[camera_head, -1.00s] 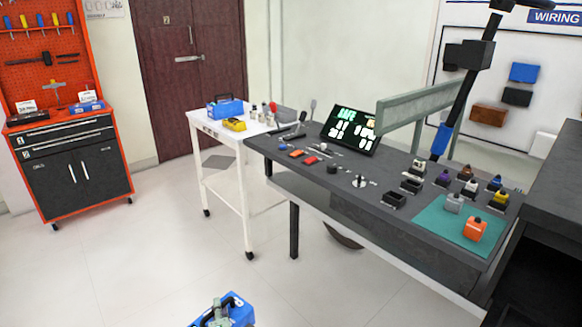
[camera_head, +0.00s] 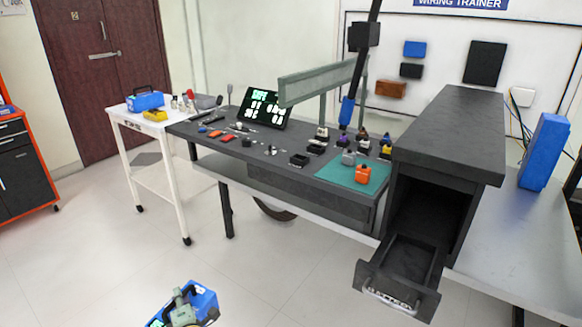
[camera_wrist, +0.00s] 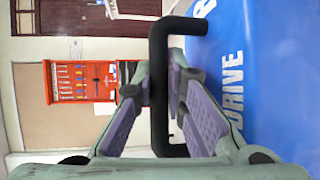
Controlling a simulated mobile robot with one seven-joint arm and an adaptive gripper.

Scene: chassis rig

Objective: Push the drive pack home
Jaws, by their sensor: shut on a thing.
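The drive pack is a blue box with white lettering that reads DRIVE; its blue side (camera_wrist: 265,75) fills the right of the wrist view. Its black handle (camera_wrist: 158,90) stands between the fingers of my gripper (camera_wrist: 155,75), which is shut on it. In the head view, the pack (camera_head: 203,300) and my gripper (camera_head: 181,300) are at the bottom edge, partly cut off, over open floor. They are well apart from the benches. A dark cabinet (camera_head: 450,110) at the right has an open, dark front cavity (camera_head: 430,210).
Below the cavity, a drawer (camera_head: 398,285) sticks out into the floor space. A blue upright box (camera_head: 545,150) stands on the bench at far right. The dark workbench (camera_head: 225,150) carries a screen, a teal mat and several small parts. A white cart (camera_head: 160,160) stands left. Foreground floor is clear.

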